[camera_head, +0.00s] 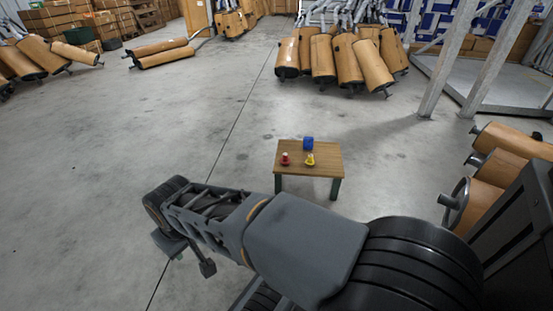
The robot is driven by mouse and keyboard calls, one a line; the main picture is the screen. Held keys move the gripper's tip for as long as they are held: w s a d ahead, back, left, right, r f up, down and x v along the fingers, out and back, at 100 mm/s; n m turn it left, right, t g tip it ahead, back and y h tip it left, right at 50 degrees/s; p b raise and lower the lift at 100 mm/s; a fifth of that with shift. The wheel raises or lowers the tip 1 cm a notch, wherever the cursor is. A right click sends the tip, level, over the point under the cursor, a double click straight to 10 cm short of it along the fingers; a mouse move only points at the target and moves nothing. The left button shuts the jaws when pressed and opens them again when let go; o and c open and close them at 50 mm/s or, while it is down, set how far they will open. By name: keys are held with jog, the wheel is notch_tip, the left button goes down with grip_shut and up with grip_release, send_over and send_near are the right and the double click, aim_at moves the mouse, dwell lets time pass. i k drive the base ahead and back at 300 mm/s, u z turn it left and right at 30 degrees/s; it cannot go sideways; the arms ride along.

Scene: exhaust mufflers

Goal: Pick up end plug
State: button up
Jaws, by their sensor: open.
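A small wooden table (325,165) stands near the middle of the view. On its top are a red piece (285,159) at the left, a yellow piece (310,160) near the centre and a blue rounded piece (308,143) at the back edge. The red and yellow pieces look like small plugs with wider bases. I cannot tell which one is the end plug. My gripper (187,257) is at the lower left, under the far end of my arm, partly hidden by it. It is open, apart from the table and left of and nearer than it.
Brown mufflers stand in a cluster (340,60) behind the table. More lie at the left (35,57) and right (510,140). A metal frame (447,65) stands at the upper right. The concrete floor (150,125) left of the table is clear.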

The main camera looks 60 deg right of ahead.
aim_at(285, 161)
jog(key=z, duration=0.2)
jog(key=i, duration=1.3)
jog(key=z, duration=1.3)
jog(key=i, duration=0.85)
jog(key=z, duration=1.05)
jog(key=i, duration=0.2)
jog(key=z, duration=0.3)
